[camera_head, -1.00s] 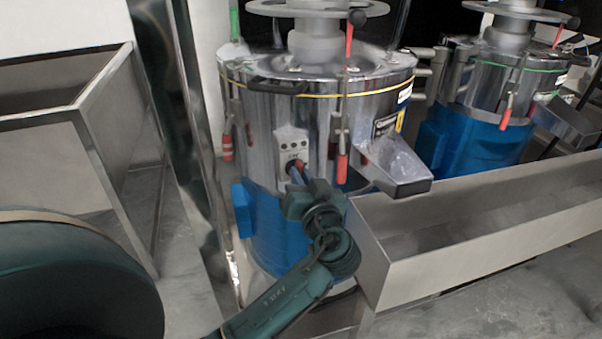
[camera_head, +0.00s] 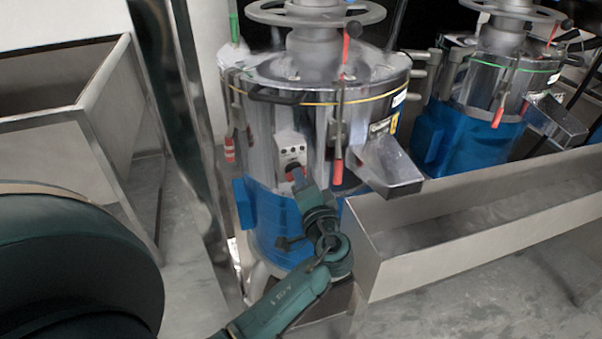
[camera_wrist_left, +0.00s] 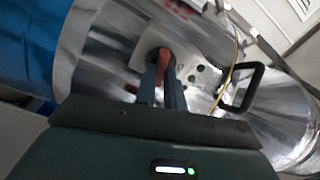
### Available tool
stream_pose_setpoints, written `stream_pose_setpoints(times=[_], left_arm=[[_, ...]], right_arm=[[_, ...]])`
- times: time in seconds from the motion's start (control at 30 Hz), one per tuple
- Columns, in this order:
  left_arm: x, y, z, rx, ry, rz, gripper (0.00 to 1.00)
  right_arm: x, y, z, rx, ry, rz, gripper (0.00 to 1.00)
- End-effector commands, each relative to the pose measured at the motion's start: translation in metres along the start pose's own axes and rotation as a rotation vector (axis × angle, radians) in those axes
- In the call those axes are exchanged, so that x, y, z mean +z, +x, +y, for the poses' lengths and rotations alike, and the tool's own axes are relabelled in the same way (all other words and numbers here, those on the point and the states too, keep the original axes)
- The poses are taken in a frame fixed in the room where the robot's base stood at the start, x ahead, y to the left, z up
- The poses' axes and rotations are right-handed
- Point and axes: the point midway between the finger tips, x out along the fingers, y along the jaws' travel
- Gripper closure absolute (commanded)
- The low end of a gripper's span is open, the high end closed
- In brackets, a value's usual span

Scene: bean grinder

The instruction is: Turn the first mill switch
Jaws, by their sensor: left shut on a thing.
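The first mill (camera_head: 270,130) is the near one, a shiny steel drum with a blue lower body. Its switch box (camera_head: 291,146) is a small pale panel on the front with a red rotary switch (camera_head: 291,173). My left gripper (camera_head: 296,176) reaches up to this switch from below. In the left wrist view, the two fingers of my left gripper (camera_wrist_left: 162,80) are shut on the red switch (camera_wrist_left: 162,58), one on each side. The fingers hide part of the switch, so its exact setting is hard to read. My right gripper is not in view.
A metal spout (camera_head: 388,168) juts from the mill just right of the switch, above a long steel trough (camera_head: 450,235). Red-handled clamps (camera_head: 338,168) hang on the drum. A second mill (camera_head: 480,110) stands behind at right. A steel bin (camera_head: 100,95) is at left.

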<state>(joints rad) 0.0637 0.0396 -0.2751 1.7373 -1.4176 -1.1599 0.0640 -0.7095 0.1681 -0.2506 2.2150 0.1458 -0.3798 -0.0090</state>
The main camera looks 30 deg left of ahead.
Motion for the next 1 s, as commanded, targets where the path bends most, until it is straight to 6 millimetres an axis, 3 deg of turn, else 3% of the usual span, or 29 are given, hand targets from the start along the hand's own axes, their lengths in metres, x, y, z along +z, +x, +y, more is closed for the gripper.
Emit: stream_pose_setpoints(times=[0.4, 1.0], left_arm=[[-0.001, 0.0006, -0.0011, -0.002, 0.255, 0.002, 1.0], [-0.0008, 0.0006, 0.0003, -0.003, 0.319, 0.003, 1.0]], right_arm=[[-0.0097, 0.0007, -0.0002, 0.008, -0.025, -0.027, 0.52], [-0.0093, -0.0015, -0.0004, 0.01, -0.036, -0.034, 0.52]])
